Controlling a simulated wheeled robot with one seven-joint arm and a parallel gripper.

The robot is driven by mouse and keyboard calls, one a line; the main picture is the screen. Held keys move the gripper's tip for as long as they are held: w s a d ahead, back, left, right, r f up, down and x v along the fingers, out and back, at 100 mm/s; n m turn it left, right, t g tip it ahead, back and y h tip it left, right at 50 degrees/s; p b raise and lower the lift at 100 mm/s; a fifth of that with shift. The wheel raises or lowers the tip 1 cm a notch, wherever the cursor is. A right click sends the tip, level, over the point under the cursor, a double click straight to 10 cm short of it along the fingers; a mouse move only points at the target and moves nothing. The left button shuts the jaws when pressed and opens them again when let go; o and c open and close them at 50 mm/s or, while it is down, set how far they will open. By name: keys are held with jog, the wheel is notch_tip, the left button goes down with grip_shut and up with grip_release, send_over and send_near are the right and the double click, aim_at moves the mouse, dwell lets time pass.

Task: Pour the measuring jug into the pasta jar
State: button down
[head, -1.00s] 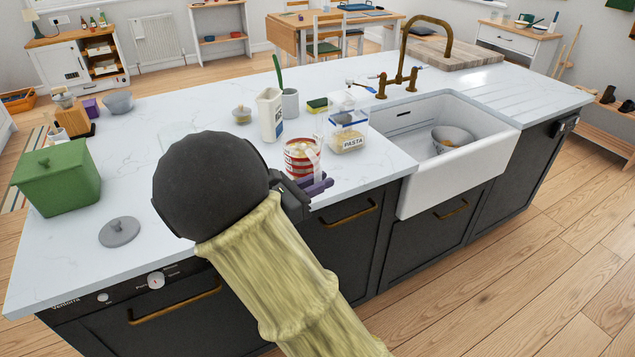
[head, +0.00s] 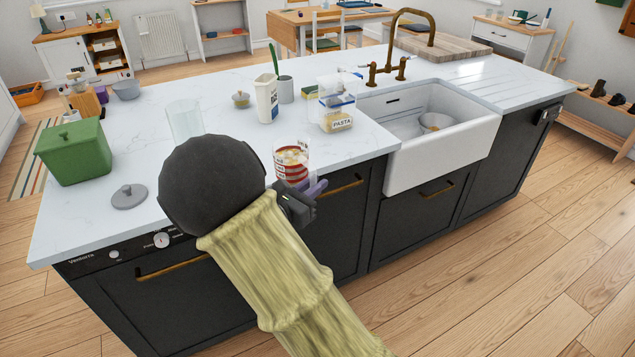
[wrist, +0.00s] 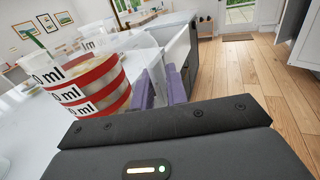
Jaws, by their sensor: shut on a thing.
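The measuring jug (head: 292,160) is clear with red bands, and pale yellowish contents show inside. In the wrist view the jug (wrist: 85,85) fills the left side, with "ml" labels on it. My gripper (head: 312,188) has purple fingers shut on the jug at its right side; the fingers (wrist: 160,92) also show in the wrist view. The jug looks about upright near the counter's front edge. The pasta jar (head: 338,121) is a clear box with a blue band and a "PASTA" label, holding pale contents. It stands on the counter behind and right of the jug, apart from it.
A white carton (head: 266,98) and grey mug (head: 286,90) stand left of the pasta jar. A clear glass vessel (head: 185,118) stands behind my arm. A green box (head: 74,150) and grey lid (head: 128,196) are at left. The white sink (head: 440,155) lies right.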

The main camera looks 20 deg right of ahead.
jog(key=shift+w+f+n+t+y, duration=0.2)
jog(key=shift+f+t, duration=0.1)
jog(key=shift+f, duration=0.1)
jog(key=shift+w+f+n+t+y, duration=0.1)
jog(key=shift+f+n+t+y, duration=0.1)
jog(key=shift+f+t, duration=0.15)
notch_tip(320, 180, down, 18)
jog(key=a+n+t+y, duration=0.2)
jog(key=n+t+y, duration=0.4)
jog(key=y, duration=0.3)
jog(key=shift+w+r+n, duration=0.15)
jog(key=shift+n, duration=0.35)
